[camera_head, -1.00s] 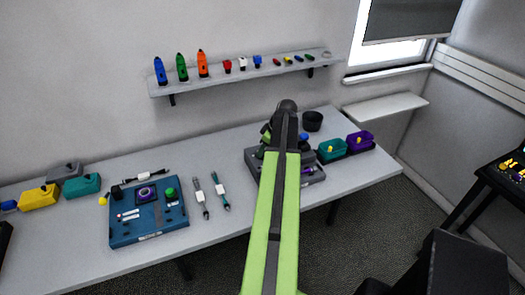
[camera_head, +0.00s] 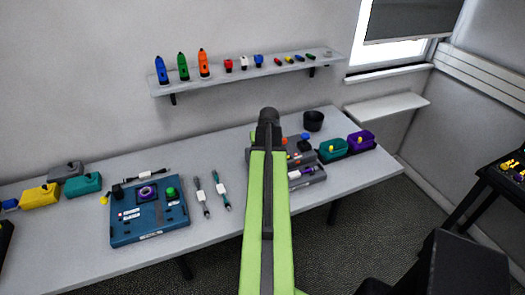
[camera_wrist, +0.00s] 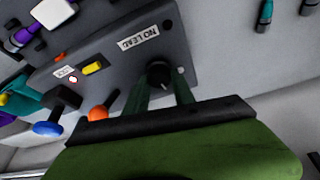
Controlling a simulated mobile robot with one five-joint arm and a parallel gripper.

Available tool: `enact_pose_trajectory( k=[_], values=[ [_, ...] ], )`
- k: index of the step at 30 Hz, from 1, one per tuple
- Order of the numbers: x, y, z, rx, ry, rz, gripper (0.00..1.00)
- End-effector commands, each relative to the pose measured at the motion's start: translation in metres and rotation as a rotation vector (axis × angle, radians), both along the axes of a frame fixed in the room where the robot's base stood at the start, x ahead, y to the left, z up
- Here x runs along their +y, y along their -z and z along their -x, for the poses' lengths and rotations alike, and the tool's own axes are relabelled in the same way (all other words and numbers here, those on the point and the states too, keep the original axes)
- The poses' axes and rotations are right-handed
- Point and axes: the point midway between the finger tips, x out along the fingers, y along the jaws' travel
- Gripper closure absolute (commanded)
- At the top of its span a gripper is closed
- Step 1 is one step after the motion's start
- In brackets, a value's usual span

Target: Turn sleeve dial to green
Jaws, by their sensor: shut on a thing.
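A grey sleeve machine stands on the bench, partly hidden behind my arm; its bare panel shows in the wrist view (camera_wrist: 113,67). A black round dial (camera_wrist: 158,72) sits on this panel below a "NO LEAD" label, with a small pale mark at its right edge. The two dark green fingers of my gripper (camera_wrist: 159,88) are closed around the dial, one on each side. My arm hides the gripper and the dial in the head view. I cannot see a green mark by the dial.
The wrist view shows an orange knob (camera_wrist: 98,113), a blue knob (camera_wrist: 47,129) and a yellow piece (camera_wrist: 93,68) near the fingers. A blue device (camera_head: 150,222) sits at left.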

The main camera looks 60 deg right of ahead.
Motion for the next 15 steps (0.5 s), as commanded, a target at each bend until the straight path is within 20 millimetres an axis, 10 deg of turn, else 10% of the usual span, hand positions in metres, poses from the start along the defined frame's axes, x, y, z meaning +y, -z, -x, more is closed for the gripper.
enact_pose_trajectory(
  k=[15],
  values=[
    [0.0038,0.0005,-0.0051,0.001,0.484,-0.004,1.0]
  ],
)
